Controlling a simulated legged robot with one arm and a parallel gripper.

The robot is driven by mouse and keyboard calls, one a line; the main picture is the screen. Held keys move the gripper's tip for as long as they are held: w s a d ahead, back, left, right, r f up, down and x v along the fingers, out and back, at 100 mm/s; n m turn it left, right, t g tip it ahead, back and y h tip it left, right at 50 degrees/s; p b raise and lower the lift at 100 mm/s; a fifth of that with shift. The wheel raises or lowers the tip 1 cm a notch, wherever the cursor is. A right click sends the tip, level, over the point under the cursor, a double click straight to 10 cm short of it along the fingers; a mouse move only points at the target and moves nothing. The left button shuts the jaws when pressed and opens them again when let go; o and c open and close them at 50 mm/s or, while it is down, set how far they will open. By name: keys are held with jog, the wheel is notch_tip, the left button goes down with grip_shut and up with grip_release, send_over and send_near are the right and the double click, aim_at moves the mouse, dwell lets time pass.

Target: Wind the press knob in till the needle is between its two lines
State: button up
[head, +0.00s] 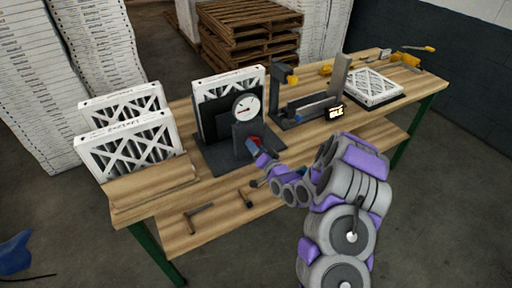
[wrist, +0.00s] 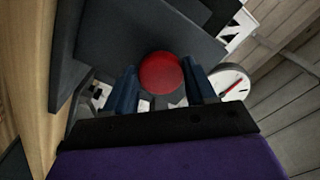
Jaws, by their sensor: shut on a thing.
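The press (head: 218,150) is a dark grey base with upright plates on the workbench, with a white-framed filter (head: 255,74) standing in it. A round white gauge (head: 246,107) sits on the press. Its red needle shows in the wrist view on the dial (wrist: 228,85), but I cannot make out the two lines or whether the needle is between them. The red press knob (wrist: 160,72) is between the blue fingers of my gripper (wrist: 159,82), which is shut on it. In the head view my gripper (head: 257,149) is at the front of the press and mostly hides the knob.
Two boxed filters (head: 130,148) stand left of the press behind a brown board (head: 150,188). Hand tools (head: 198,216) lie at the bench's front. A fixture with an "IDLE" sign (head: 335,113) and a flat filter (head: 372,88) are to the right. Pallets (head: 250,35) stand behind.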

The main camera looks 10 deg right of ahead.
jog(key=shift+m, duration=0.3)
jog(key=o, duration=1)
jog(key=shift+d, duration=0.15)
jog(key=p+v, duration=0.5)
jog(key=v, duration=1.2)
jog(key=shift+s+d+p, duration=0.1)
jog(key=shift+p, duration=0.3)
